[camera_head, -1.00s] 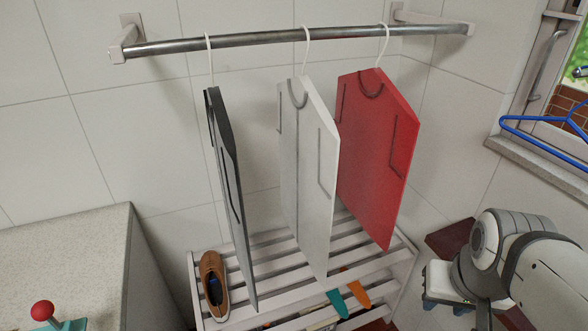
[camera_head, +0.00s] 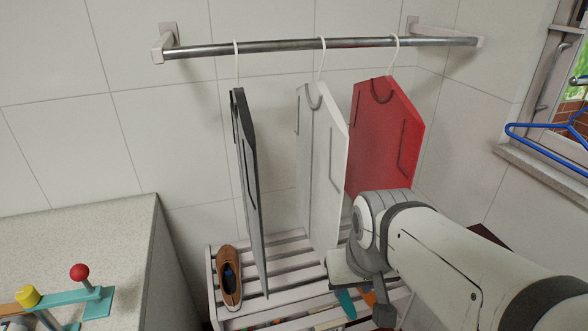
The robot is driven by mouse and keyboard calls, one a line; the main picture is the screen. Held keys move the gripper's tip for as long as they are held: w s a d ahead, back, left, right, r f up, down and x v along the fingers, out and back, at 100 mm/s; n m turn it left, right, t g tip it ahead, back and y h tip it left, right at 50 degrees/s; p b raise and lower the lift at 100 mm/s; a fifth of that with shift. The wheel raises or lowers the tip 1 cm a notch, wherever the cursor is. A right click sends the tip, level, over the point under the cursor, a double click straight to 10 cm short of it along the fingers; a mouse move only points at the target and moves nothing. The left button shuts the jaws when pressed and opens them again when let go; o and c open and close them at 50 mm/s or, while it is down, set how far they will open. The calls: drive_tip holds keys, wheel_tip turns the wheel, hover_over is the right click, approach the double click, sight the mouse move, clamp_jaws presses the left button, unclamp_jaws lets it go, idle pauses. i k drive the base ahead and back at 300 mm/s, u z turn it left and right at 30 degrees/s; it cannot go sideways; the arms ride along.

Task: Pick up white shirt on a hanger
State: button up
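The white shirt (camera_head: 323,165), a flat white panel with drawn grey collar and sleeve lines, hangs in the middle on a white hanger (camera_head: 321,58). The hanger hooks over the metal rail (camera_head: 270,46). A dark grey shirt (camera_head: 246,180) hangs to its left, seen nearly edge-on, and a red shirt (camera_head: 384,135) to its right. My gripper (camera_head: 347,266) is low in the picture, near the white shirt's lower right edge. My arm covers the red shirt's lower part. I cannot tell whether the gripper touches the white shirt, and its fingers are not clear.
A slatted white rack (camera_head: 285,270) stands below the shirts, with a brown shoe (camera_head: 229,277) on it. A stone counter (camera_head: 80,235) is at left. A blue hanger (camera_head: 545,130) hangs by the window at right. The wall is close behind the rail.

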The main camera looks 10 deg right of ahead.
sight(322, 137)
drive_tip(key=z, duration=1)
drive_tip(key=k, duration=0.45)
drive_tip(key=z, duration=0.3)
